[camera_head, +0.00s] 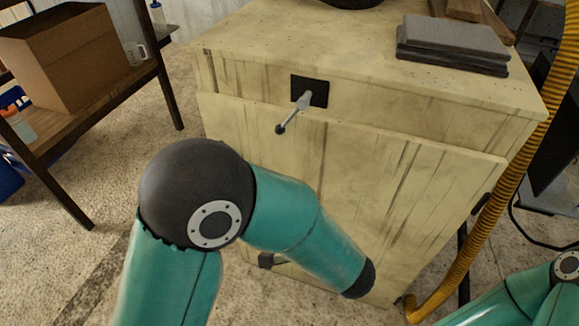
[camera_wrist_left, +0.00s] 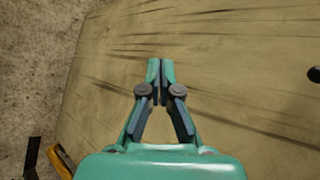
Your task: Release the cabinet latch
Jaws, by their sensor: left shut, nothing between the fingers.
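The cabinet (camera_head: 265,170) is cream and worn, with dark streaks. The latch (camera_head: 296,108) is a grey lever with a dark knob on a black plate, set high on the front face, and it slants down to the left. My left arm crosses in front of the cabinet's lower part in the head view, below the latch; its gripper does not show there. In the left wrist view my left gripper (camera_wrist_left: 161,66) is shut and empty, in front of the streaked cabinet surface (camera_wrist_left: 230,60). A dark piece at that view's right edge is cut off. My right gripper is out of view.
Dark flat slabs (camera_head: 450,42) lie on the cabinet top. A yellow corrugated hose (camera_head: 527,150) runs down its right side. A shelf with a cardboard box (camera_head: 75,55) stands at the left. Bare floor (camera_head: 180,140) lies between shelf and cabinet.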

